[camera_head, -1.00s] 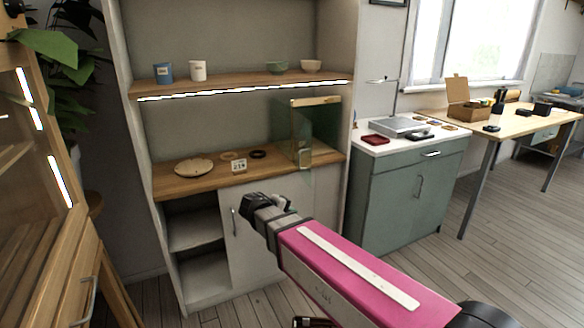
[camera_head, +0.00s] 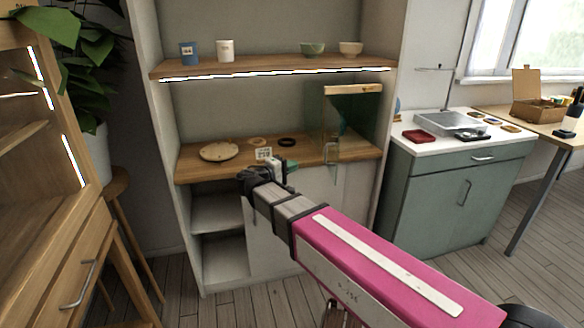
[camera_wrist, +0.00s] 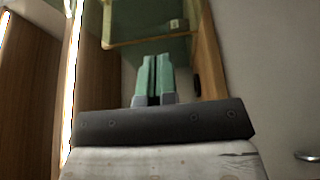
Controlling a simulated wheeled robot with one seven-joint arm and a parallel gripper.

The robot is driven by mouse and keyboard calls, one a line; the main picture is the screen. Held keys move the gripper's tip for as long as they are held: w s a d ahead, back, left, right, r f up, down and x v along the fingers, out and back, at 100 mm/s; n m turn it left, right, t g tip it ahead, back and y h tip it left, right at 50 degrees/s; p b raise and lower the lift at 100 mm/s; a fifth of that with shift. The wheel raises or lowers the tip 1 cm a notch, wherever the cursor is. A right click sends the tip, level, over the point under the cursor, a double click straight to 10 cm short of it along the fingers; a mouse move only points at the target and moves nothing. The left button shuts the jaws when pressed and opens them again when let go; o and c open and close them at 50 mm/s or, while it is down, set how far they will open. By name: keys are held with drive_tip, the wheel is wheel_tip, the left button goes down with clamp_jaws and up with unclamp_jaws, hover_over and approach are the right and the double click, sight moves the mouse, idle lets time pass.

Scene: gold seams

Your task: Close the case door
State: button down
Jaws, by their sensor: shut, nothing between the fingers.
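The glass door (camera_head: 352,118) with a wooden top rail stands at the right side of the lit shelf case (camera_head: 190,178). It looks swung open, but its exact angle is hard to judge. My gripper (camera_head: 276,168) is shut and empty, left of the door in the picture, in front of the wooden counter edge. In the wrist view its green fingers (camera_wrist: 156,80) are together, pointing toward a wooden-framed glass panel (camera_wrist: 150,43). No contact with the door shows.
A round wooden board (camera_head: 219,151), rings and a small white card (camera_head: 263,153) lie on the counter. Cups and bowls stand on the shelf above. A wooden cabinet (camera_head: 75,240) is close at left. A grey-green cabinet (camera_head: 440,190) stands at right.

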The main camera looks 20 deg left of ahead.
drive_tip(key=w+d, duration=0.6)
drive_tip(key=d, duration=0.1)
drive_tip(key=shift+d, duration=0.35)
drive_tip(key=shift+d, duration=0.1)
